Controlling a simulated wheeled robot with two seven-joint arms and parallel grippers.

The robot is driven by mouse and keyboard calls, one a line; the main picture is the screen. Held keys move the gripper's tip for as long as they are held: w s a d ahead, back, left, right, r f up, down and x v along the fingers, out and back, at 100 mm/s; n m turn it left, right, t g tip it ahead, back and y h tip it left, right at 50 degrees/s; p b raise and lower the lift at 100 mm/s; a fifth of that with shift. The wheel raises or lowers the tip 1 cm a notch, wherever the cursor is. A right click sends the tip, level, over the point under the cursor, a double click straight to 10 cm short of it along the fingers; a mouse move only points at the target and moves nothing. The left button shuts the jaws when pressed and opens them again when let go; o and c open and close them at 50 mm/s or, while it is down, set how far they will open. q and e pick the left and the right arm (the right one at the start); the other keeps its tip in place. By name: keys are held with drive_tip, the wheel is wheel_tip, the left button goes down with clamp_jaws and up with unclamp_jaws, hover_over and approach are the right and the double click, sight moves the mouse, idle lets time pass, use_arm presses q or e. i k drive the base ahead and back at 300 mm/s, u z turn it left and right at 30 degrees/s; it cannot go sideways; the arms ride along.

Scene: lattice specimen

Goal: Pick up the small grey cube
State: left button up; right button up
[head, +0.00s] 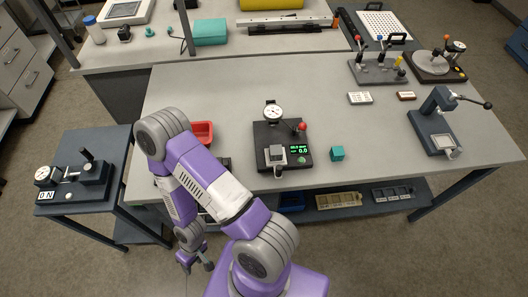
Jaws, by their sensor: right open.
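A small grey cube-like block (277,153) sits on the front left part of a black test device (263,131) near the table's front edge. A second cube, teal green (337,153), stands on the table just right of that device. My right gripper (197,263) is open and empty. It hangs low, in front of the table edge and left of the black device, well apart from the grey block. My left gripper is not in view.
A red tray (201,133) lies left of the device, partly behind my arm. A dark press (437,125) stands at the right, and a lever stand (378,68) behind. The table (215,80) is bare behind the device. A dark side table (90,150) stands at left.

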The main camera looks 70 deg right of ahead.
sight(276, 153)
drive_tip(key=k, duration=1)
drive_tip(key=z, duration=1.1)
drive_tip(key=i, duration=0.35)
drive_tip(key=u, duration=0.05)
